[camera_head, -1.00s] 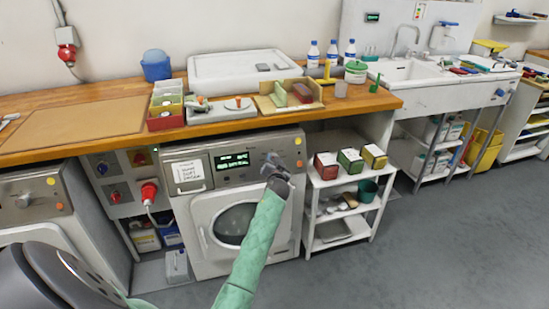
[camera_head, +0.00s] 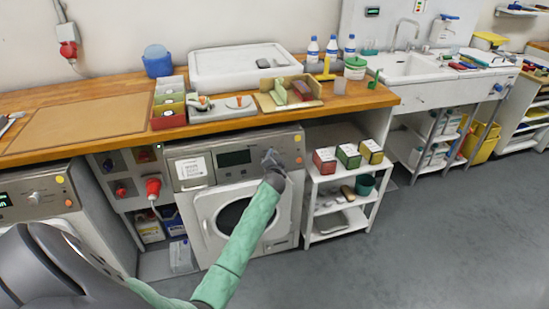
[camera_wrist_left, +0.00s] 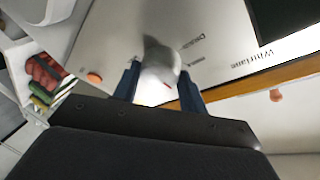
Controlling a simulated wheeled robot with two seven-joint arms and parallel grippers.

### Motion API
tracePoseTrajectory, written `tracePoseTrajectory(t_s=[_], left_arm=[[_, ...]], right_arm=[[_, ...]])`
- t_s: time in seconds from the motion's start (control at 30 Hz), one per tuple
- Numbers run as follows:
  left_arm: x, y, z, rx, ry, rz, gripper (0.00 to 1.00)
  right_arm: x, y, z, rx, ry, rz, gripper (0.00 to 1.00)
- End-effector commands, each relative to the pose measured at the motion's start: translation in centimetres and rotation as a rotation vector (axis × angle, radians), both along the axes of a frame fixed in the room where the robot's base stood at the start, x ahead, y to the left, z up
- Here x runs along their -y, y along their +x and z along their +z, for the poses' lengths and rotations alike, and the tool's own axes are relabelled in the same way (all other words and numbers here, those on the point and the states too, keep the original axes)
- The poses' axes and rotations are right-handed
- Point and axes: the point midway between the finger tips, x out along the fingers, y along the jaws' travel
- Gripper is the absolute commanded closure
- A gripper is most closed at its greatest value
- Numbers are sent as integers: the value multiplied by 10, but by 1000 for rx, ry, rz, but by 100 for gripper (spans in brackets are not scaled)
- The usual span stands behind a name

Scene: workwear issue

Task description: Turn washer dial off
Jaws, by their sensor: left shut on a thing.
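The middle washer (camera_head: 235,188) stands under the wooden counter, its display (camera_head: 234,158) dark and its round door shut. My left gripper (camera_head: 271,160), on a green-sleeved arm, is at the right part of its control panel. In the left wrist view, the two dark fingers are shut on the grey dial (camera_wrist_left: 160,62), one on each side. The dial's pointer setting cannot be read. In the head view the gripper mostly hides the dial. My right gripper is not in view.
An orange button (camera_head: 298,139) is on the panel right of the gripper. A white shelf cart (camera_head: 312,210) with tea-box-like cartons (camera_head: 348,155) stands close to the right. Another washer (camera_head: 40,215) is at the left. Open floor lies at the right.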

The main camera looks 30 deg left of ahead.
Motion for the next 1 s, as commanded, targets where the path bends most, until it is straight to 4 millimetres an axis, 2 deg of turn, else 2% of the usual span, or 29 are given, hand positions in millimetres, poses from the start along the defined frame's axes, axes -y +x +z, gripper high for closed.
tracePoseTrajectory(t_s=[0.27, 0.3, 0.4, 0.77, 1.0], left_arm=[[1, 0, 0, 0, 0, -1, 81], [1, 0, -1, 0, 0, -1, 56], [1, 0, 0, 0, 0, -1, 36], [2, -3, -1, 0, 0, 0, 36], [20, -30, 2, 0, 0, -1, 36]], right_arm=[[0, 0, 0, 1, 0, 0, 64], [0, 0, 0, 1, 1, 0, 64], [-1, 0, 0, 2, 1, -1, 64], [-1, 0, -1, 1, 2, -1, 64], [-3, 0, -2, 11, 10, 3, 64]])
